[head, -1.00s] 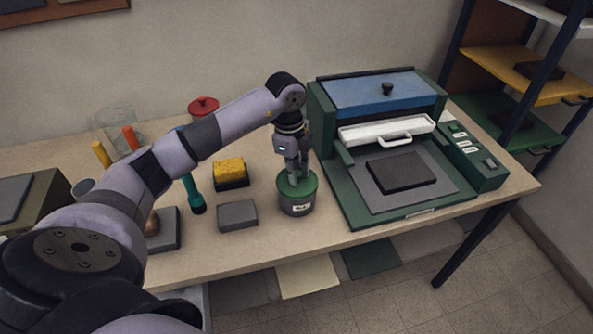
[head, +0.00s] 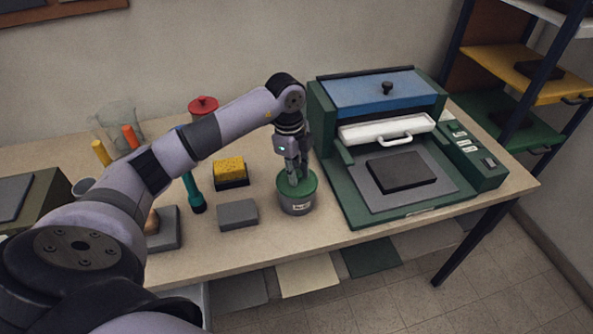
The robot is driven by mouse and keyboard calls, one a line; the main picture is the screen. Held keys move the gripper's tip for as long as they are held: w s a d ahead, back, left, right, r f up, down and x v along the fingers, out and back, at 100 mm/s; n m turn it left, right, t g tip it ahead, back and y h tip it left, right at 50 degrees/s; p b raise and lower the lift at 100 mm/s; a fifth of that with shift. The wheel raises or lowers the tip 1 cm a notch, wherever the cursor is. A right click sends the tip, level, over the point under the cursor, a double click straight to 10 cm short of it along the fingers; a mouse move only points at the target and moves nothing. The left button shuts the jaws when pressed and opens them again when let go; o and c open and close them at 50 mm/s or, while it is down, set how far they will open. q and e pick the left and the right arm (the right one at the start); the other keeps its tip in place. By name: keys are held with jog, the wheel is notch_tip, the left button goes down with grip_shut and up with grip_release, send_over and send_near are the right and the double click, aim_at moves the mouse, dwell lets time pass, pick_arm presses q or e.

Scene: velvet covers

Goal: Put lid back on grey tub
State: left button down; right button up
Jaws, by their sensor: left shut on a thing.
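The grey tub (head: 296,207) stands on the table left of the green machine, with a small pale label on its front. The green lid (head: 309,184) lies on top of the tub and looks level with its rim. Whether it is fully seated I cannot tell. My left gripper (head: 294,179) points down over the lid and is shut on it near the middle; the fingertips hide the part they grip. My right gripper is not in view.
The green machine (head: 352,200) with a blue top stands close to the right. A grey block (head: 238,215) and a yellow-topped block (head: 229,171) lie to the left. A red-lidded container (head: 203,106) stands behind my arm. The table's front edge is near the tub.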

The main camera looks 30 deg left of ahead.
pick_arm(q)
jog(key=c, duration=1.3)
grip_release()
jog(key=shift+c, duration=0.2)
jog(key=shift+o, duration=0.2)
jog(key=o, duration=0.4)
jog(key=shift+o, duration=0.2)
jog(key=shift+r+p, duration=2.8)
jog(key=shift+r, duration=0.7)
grip_shut()
